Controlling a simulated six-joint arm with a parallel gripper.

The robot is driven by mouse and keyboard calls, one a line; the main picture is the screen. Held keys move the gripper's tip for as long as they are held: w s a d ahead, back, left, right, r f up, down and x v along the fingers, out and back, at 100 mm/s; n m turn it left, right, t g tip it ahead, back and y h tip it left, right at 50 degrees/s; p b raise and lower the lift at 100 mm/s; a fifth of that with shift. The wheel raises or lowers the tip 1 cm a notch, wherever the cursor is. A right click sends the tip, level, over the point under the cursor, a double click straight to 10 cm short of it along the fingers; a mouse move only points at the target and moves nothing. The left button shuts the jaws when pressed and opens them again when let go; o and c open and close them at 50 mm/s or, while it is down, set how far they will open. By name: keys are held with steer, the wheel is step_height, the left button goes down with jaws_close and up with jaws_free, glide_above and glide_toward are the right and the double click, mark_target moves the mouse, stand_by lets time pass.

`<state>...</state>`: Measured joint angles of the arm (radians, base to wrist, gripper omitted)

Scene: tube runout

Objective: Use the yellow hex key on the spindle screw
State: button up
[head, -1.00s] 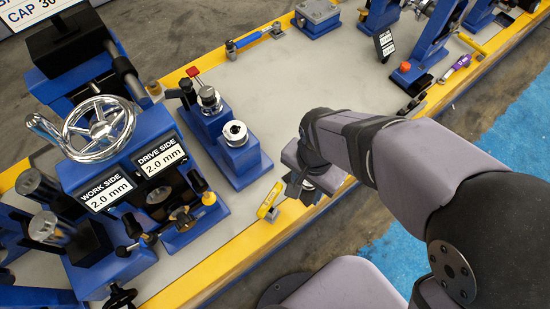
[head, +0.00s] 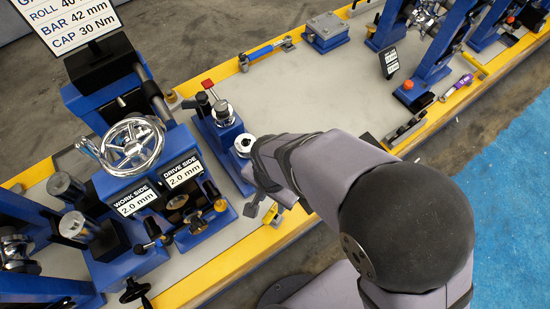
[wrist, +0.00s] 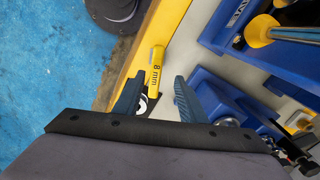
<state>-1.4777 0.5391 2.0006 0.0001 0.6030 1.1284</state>
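The yellow hex key (head: 271,214) lies near the front edge of the bench, on the grey top by the yellow border. In the wrist view the key (wrist: 155,68) shows an "8 mm" label. My gripper (head: 262,200) is close to it, and its fingers (wrist: 158,78) are spread on either side of the key in the wrist view. The gap between them looks empty; I cannot tell how far below the key lies. A shiny round part (wrist: 144,103) shows beside the left finger. I cannot single out the spindle screw.
A blue machine with a chrome handwheel (head: 134,143) and two "2.0 mm" displays (head: 183,170) stands at left. A blue block with metal cylinders (head: 223,112) stands just behind my gripper.

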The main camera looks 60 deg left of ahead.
mark_target(275, 207)
steer(key=shift+d+f+p, duration=0.2)
steer(key=shift+f+p, duration=0.2)
steer(key=shift+f, duration=0.1)
steer(key=f, duration=0.1)
steer(key=f+p, duration=0.1)
steer(key=shift+w+d+f, duration=0.15)
steer(key=shift+w+f, duration=0.05)
steer(key=shift+f, duration=0.9)
jaws_close()
